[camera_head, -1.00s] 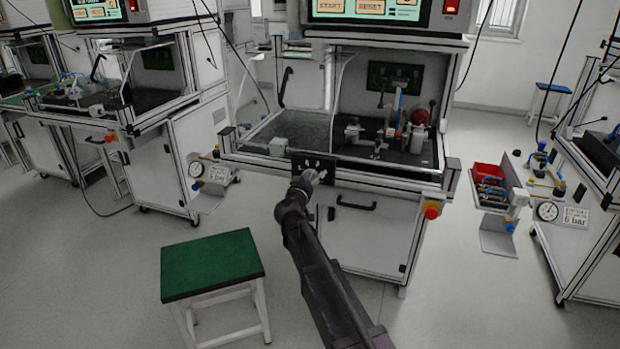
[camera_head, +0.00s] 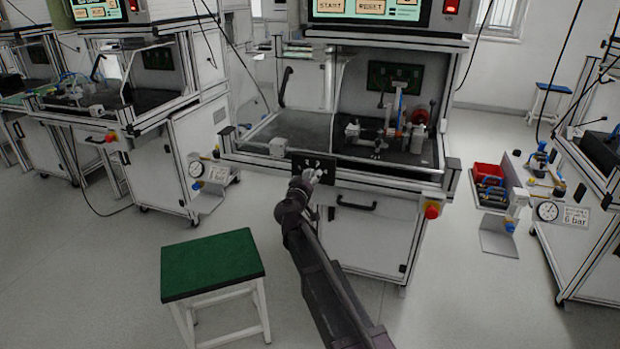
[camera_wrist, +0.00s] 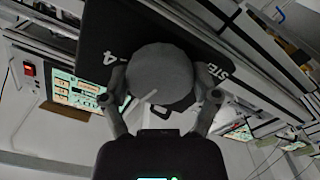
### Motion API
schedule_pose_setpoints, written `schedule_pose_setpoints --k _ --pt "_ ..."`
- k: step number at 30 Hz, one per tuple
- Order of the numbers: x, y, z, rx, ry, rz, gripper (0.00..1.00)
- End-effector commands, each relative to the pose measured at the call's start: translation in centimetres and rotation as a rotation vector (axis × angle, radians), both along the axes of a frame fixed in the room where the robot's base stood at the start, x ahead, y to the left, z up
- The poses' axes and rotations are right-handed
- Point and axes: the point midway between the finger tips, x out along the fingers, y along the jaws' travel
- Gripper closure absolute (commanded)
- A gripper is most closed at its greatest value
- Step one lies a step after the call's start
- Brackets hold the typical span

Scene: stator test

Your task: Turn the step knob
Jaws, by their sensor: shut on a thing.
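The step knob (camera_wrist: 158,77) is a round grey knob with a pale pointer line, seen close up in the wrist view. It sits on a dark panel (camera_wrist: 110,35) with the letters "STE" and a "4" partly visible. My gripper (camera_wrist: 160,102) has one finger on each side of the knob and is shut on it. In the head view the dark panel (camera_head: 330,171) is on the front of the middle test bench, and my gripper (camera_head: 306,179) reaches it from below. There the knob is mostly hidden by my gripper.
The middle bench carries a screen (camera_head: 367,10) with START and RESET above. A red emergency button (camera_head: 432,212) is on its right front post. A door handle (camera_head: 356,204) is just right of my gripper. A green-topped stool (camera_head: 212,264) stands on the floor at left.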

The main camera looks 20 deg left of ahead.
Motion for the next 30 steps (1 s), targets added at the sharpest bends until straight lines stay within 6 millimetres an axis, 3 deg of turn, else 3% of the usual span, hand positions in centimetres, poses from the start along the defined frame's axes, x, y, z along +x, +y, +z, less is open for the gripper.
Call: schedule_pose_setpoints --k 30 --pt "0.14 0.18 -0.12 -0.944 -0.001 -0.001 0.69"
